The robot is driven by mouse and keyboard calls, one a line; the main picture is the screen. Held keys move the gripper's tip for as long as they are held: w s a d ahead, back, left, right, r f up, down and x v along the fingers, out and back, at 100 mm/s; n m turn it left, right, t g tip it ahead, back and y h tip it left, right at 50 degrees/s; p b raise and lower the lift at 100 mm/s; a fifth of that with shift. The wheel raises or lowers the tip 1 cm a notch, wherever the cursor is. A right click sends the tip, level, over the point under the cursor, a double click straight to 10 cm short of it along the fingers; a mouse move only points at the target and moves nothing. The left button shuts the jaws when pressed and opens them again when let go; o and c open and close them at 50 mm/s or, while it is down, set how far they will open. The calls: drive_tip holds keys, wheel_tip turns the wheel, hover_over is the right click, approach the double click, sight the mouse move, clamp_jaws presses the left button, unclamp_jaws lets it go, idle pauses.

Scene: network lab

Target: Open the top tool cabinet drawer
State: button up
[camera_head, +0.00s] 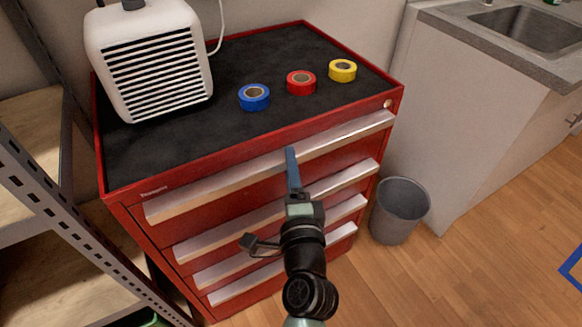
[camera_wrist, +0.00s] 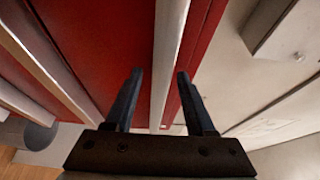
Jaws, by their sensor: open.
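The red tool cabinet (camera_head: 130,220) has several drawers with long silver handles. The top drawer's handle (camera_head: 222,180) runs below the cabinet's top edge, and that drawer looks shut. My gripper (camera_head: 291,152) is at this handle, right of its middle, and hides a short part of it. In the wrist view, my gripper (camera_wrist: 159,74) is open, with one finger on each side of a silver handle (camera_wrist: 168,50). The right finger is closer to the handle than the left. I cannot tell whether either finger touches it.
A white air cooler (camera_head: 150,65) and blue (camera_head: 254,97), red (camera_head: 301,83) and yellow (camera_head: 343,71) tape rolls stand on the cabinet's black top. A metal shelf (camera_head: 50,150) is close on the left. A grey bin (camera_head: 400,212) stands right.

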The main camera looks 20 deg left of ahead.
clamp_jaws()
drive_tip(key=shift+f, duration=0.3)
idle(1.1)
